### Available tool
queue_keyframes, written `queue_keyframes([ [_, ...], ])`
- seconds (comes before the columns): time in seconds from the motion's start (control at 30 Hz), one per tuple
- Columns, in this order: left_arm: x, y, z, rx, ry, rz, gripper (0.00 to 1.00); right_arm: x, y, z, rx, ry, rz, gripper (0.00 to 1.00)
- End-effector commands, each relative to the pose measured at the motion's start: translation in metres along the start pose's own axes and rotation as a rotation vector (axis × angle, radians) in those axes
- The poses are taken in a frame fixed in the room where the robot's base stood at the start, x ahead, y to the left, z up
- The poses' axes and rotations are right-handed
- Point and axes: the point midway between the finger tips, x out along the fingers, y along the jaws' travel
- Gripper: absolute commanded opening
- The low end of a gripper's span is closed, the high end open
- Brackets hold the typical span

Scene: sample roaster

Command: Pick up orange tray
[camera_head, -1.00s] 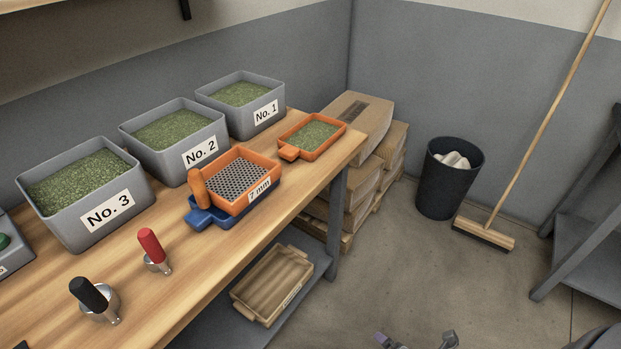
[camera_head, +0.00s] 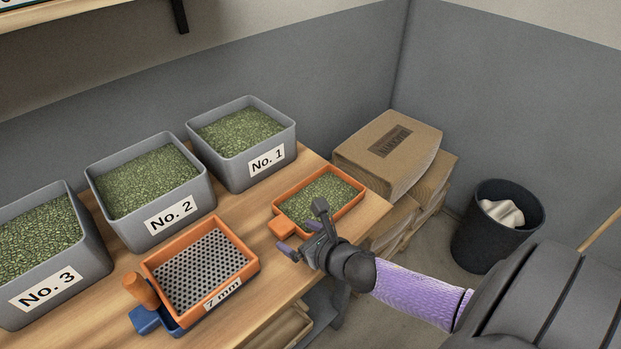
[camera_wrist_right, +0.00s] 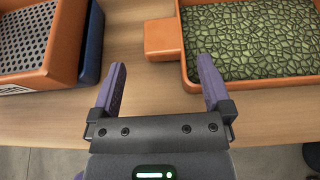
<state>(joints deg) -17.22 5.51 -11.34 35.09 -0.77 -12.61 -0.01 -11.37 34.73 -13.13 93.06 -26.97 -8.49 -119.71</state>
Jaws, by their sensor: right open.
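The orange tray (camera_head: 345,211), filled with green beans, lies on the wooden table near its right end, with a short handle tab (camera_head: 281,227) at its front left. In the right wrist view the orange tray (camera_wrist_right: 185,62) is at upper right, its handle tab (camera_wrist_right: 160,38) just beyond the fingers. My right gripper (camera_head: 303,229) is open and empty at the tray's near side, close to the handle. My left gripper is not in view.
An orange 7 mm sieve (camera_head: 240,284) sits on a blue tray (camera_head: 147,320) left of the orange tray. Grey bins No. 1 (camera_head: 285,171), No. 2 (camera_head: 128,230) and No. 3 (camera_head: 85,260) stand behind. Boxes (camera_head: 375,160) and a dark bin (camera_head: 478,245) are at right.

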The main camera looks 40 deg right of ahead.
Motion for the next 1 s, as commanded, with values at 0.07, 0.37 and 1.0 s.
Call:
queue_keyframes([
  [0.07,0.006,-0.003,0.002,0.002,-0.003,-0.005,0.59,0.018,-0.002,0.002,0.000,-0.003,-0.002,1.00],
  [0.37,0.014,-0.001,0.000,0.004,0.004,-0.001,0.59,0.049,-0.003,0.004,0.002,0.001,-0.001,1.00],
  [1.0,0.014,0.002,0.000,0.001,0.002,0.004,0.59,0.048,-0.003,0.004,0.002,0.000,-0.001,0.00],
])
